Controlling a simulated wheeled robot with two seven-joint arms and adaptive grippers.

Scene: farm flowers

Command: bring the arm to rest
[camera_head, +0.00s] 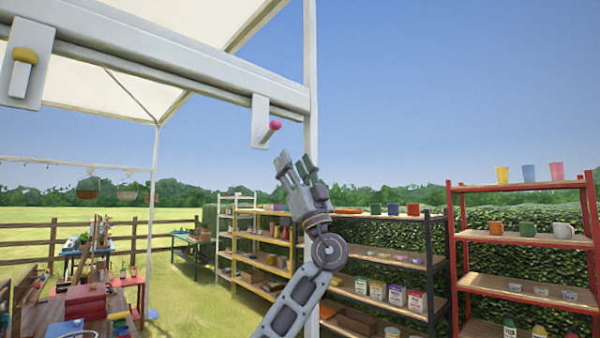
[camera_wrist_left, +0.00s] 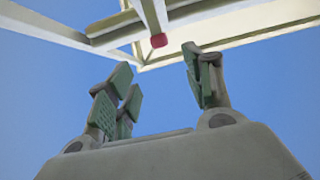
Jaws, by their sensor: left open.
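My left gripper (camera_head: 295,165) is raised in the middle of the head view, its fingers pointing up. It is open, and nothing shows between its fingers. In the left wrist view the green-padded fingers (camera_wrist_left: 160,82) stand apart against the sky. A pink-tipped peg (camera_head: 271,131) sticks out from a plate on the white overhead beam, just above and left of the fingertips and apart from them. The peg's reddish end also shows in the left wrist view (camera_wrist_left: 158,41), beyond the gap between the fingers. My right gripper is not in view.
The white canopy beam (camera_head: 170,58) crosses above the gripper, with a yellow-topped peg (camera_head: 24,57) at left. A white post (camera_head: 310,100) stands right behind the gripper. Shelves with pots and boxes, including a red rack (camera_head: 520,238), stand at right. A cluttered table (camera_head: 120,300) is lower left.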

